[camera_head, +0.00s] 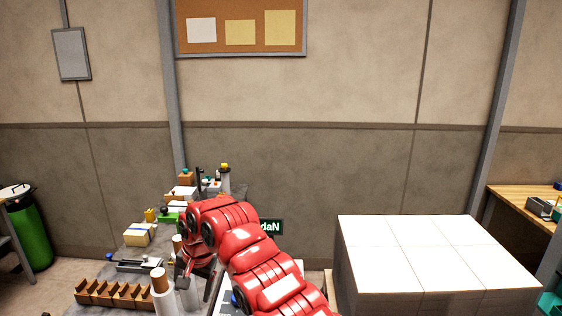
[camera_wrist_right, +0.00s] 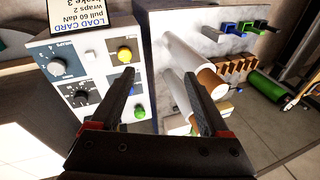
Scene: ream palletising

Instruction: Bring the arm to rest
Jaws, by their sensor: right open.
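My right arm (camera_head: 245,250) is red and reaches up from the bottom of the head view, bending over a cluttered bench. Its gripper (camera_head: 184,280) points down beside the bench items and is partly hidden by the arm. In the right wrist view the two dark fingers (camera_wrist_right: 160,75) are spread apart with nothing held between them. Behind them are a control panel (camera_wrist_right: 65,65) with knobs and a yellow and a green button, and white rolls with brown ends (camera_wrist_right: 212,82). I cannot tell whether the fingers touch either. My left gripper is not in view.
A large white-topped block of stacked reams (camera_head: 430,255) stands at the right. A brown slotted rack (camera_head: 112,294) and a white cylinder with a brown top (camera_head: 161,290) stand on the bench near the gripper. A green cylinder (camera_head: 30,232) stands far left. Open air lies above the bench.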

